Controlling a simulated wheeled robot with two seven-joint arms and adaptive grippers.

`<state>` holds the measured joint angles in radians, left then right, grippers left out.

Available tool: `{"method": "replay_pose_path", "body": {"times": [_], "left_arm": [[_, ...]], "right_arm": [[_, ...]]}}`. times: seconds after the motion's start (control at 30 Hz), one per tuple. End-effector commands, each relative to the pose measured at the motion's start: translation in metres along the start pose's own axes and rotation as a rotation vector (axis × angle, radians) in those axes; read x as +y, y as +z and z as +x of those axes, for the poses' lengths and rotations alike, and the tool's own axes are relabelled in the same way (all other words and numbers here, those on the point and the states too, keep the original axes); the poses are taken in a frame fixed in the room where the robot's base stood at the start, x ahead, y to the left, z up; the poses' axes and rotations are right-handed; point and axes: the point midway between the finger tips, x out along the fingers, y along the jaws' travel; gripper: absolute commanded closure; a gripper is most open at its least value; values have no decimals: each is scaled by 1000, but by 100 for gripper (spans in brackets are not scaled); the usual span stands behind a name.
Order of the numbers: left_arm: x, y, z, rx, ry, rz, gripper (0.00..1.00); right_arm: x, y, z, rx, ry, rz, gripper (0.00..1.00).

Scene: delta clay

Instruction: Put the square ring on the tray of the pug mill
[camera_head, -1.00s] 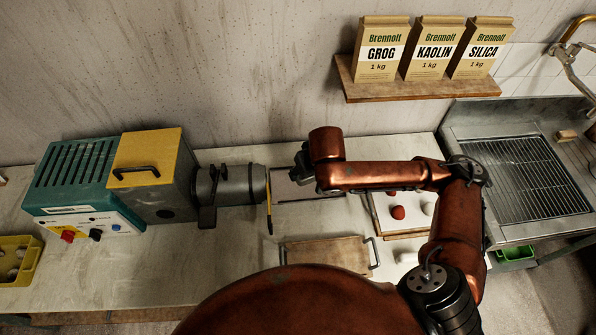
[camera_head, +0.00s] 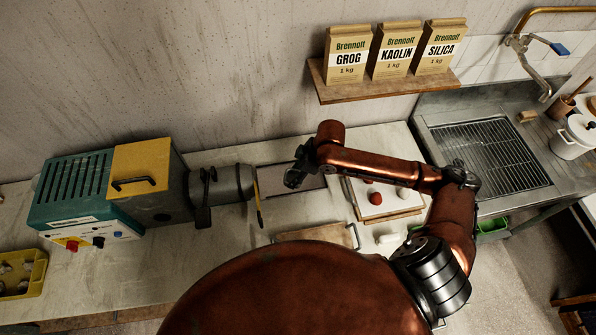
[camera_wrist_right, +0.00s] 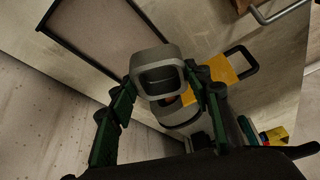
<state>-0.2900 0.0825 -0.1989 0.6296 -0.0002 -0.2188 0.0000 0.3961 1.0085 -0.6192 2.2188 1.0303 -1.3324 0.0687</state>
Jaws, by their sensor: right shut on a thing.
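The square ring (camera_wrist_right: 153,57) is a grey rounded-square frame with an open middle. In the right wrist view my right gripper (camera_wrist_right: 160,76) is shut on it, one finger on each side. In the head view my right gripper (camera_head: 297,173) hangs over the pug mill's tray, and I cannot make out the ring clearly there. The pug mill (camera_head: 150,165) is a teal and yellow machine with a grey barrel pointing right. Its tray (camera_head: 272,181) is a flat dark-rimmed panel in front of the barrel; the tray also shows in the right wrist view (camera_wrist_right: 95,35). My left gripper is out of view.
A wooden board with a handle (camera_head: 318,235) lies in front of the tray. A white board (camera_head: 392,207) with a red and a white ball lies to the right. A shelf (camera_head: 385,87) with three bags hangs above. A metal sink (camera_head: 540,150) is at right.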

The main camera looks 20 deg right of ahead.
Motion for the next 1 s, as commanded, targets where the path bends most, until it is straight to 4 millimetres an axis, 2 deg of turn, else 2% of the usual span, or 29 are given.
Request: {"method": "replay_pose_path", "body": {"times": [0.1,0.3,0.4,0.67,0.87,1.0], "left_arm": [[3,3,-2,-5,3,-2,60],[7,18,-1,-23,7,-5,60],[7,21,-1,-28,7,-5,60],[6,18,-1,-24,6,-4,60],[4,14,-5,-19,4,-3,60],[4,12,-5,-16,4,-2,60]], "right_arm": [[30,4,11,1,2,6,83],[58,16,45,1,0,3,83],[68,20,55,1,2,2,83],[79,26,68,1,1,3,83],[78,36,92,0,0,3,83],[79,37,94,0,3,0,83]]}}
